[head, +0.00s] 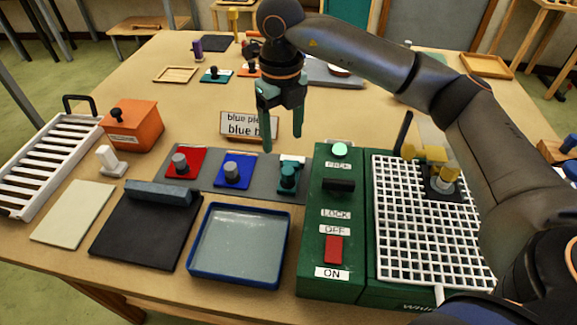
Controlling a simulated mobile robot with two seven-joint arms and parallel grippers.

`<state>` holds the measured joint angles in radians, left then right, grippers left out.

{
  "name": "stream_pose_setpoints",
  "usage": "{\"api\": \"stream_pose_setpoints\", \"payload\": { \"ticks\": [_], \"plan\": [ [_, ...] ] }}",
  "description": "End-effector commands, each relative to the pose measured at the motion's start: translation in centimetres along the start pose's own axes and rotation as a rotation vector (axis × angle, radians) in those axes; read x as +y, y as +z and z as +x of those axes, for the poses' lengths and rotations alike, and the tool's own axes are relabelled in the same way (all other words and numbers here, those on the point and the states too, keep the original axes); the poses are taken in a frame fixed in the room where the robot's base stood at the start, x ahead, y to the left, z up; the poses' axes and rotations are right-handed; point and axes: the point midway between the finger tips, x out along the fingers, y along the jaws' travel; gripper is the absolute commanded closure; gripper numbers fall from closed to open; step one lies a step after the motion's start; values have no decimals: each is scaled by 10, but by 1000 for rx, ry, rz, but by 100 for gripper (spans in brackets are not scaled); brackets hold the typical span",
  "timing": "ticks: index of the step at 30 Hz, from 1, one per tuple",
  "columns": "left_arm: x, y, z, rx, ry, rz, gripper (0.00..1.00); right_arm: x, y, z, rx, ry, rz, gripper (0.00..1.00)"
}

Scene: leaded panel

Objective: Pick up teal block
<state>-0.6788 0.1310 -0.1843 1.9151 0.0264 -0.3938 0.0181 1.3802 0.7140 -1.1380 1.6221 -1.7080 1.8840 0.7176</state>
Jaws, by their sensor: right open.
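The teal block (287,178) stands at the right end of a grey strip mat (263,183), with a small white and teal piece just behind it. My right gripper (282,141) points down with its teal-green fingers spread apart and nothing between them. It hangs above and behind the teal block, apart from it in the picture. The exact height gap cannot be told. My left gripper is not in view.
A red plate (194,157) and a blue plate (243,171), each with a grey knob, share the mat. A green switch box (321,276) with a white grid (412,252) stands right. A blue-rimmed tray (196,268) lies in front. A label sign (266,137) stands behind.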

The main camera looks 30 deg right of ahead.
Motion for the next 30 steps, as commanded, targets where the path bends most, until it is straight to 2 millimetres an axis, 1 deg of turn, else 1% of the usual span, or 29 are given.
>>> {"api": "stream_pose_setpoints", "payload": {
  "ticks": [1, 3, 6, 9, 14, 19, 21, 25, 30],
  "plan": [
    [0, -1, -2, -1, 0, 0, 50, 0, -2, 11, 6, 0, 0, 26],
    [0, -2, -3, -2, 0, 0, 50, 0, -1, 24, 6, 0, 0, 26],
    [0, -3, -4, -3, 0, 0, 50, 0, -1, 40, 4, 1, 0, 26],
    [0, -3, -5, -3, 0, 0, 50, 0, -1, 50, 3, 2, -1, 26],
    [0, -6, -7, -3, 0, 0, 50, -2, -2, 60, 2, 2, 0, 26],
    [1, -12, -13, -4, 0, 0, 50, -6, -8, 85, 5, 2, -1, 26],
    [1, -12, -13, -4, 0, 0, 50, -5, -7, 96, 4, 3, -2, 26],
    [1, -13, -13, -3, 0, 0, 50, -5, -7, 105, 1, 3, -2, 26],
    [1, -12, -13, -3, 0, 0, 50, -5, -6, 106, 0, 3, -2, 26]
  ]
}}
